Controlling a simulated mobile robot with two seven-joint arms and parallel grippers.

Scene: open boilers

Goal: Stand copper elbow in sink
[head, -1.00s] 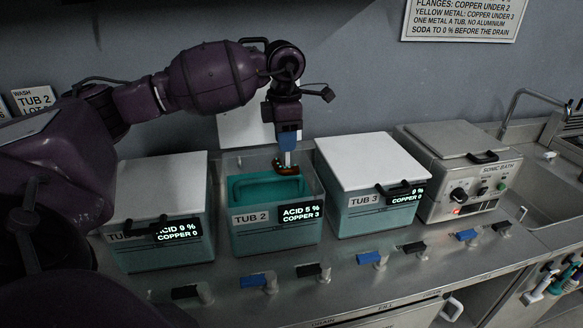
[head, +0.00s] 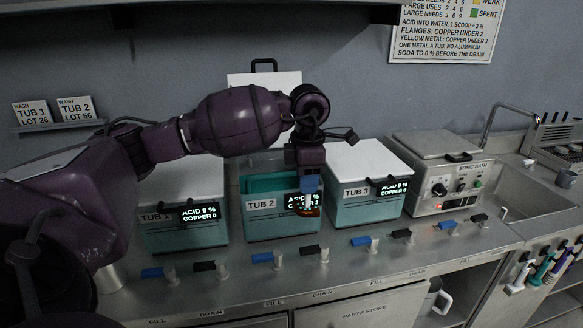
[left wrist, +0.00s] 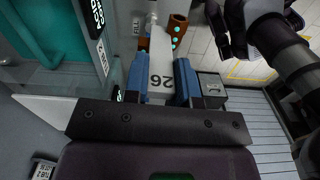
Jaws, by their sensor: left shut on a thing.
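My left gripper (head: 311,187) is shut in front of Tub 2. In the left wrist view its blue fingers (left wrist: 160,88) close on a white tag (left wrist: 160,72) marked 26. The brown copper elbow (left wrist: 178,22) hangs at the tag's far end, with green dots on it. In the head view the elbow (head: 315,207) shows as a small orange-brown patch below the fingers, partly hidden, at Tub 2's front. The metal sink (head: 535,203) is at the far right, well apart from the elbow. A dark hand (left wrist: 232,28) in the left wrist view seems to be my right gripper; its opening is unclear.
Tub 2 (head: 262,224) is open, its lid (head: 265,80) upright behind. Lidded Tub 1 (head: 183,236) and Tub 3 (head: 366,211) flank it. The sonic bath (head: 440,185) stands between Tub 3 and the sink. Blue and black valves line the counter front.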

